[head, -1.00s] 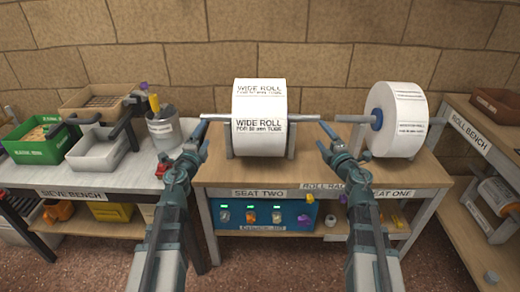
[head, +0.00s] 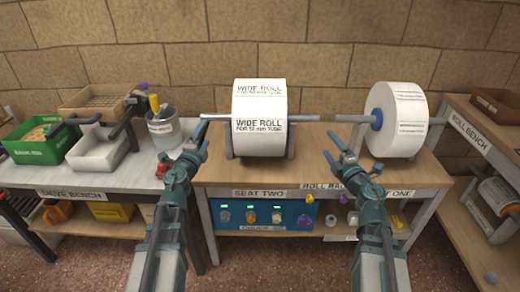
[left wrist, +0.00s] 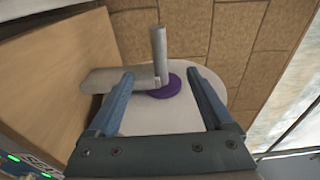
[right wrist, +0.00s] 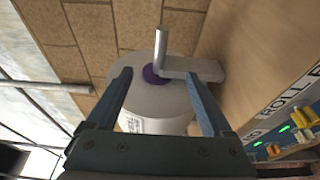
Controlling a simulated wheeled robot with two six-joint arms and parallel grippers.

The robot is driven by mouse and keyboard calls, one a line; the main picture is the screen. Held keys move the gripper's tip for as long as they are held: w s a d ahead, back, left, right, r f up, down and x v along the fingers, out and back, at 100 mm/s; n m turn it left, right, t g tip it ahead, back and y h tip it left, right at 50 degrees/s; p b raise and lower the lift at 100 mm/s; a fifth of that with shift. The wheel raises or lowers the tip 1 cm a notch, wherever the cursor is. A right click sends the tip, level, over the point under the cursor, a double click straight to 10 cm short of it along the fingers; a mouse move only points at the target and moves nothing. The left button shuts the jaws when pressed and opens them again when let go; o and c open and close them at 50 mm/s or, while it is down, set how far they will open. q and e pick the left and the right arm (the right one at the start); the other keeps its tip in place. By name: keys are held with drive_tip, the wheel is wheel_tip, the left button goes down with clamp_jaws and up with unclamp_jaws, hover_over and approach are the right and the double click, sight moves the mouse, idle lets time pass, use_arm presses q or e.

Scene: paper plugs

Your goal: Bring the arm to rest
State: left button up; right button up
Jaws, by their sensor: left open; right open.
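My left gripper (head: 203,136) is open and empty, just left of the wide roll (head: 259,110) at seat two. My right gripper (head: 329,142) is open and empty, right of that roll and below the gap between the two spindles. In the left wrist view, a roll's white end (left wrist: 165,118) with a purple plug (left wrist: 164,87) and a grey spindle (left wrist: 158,50) shows beyond the open fingers. The right wrist view shows a similar roll end (right wrist: 165,97) with a purple plug (right wrist: 153,74) beyond its open fingers. Neither gripper visibly touches anything.
A second roll (head: 397,118) with a blue plug (head: 376,119) sits at seat one. The sieve bench (head: 40,176) on the left carries a green box (head: 38,150), trays and a grey pot (head: 164,138). The roll bench (head: 466,137) stands on the right. The front aisle floor is clear.

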drive_tip(key=shift+s+d, duration=0.15)
drive_tip(key=shift+s, duration=0.5)
drive_tip(key=shift+w, duration=0.15)
drive_tip(key=x, duration=0.6)
drive_tip(key=shift+w, duration=0.35)
drive_tip(key=shift+s, duration=0.15)
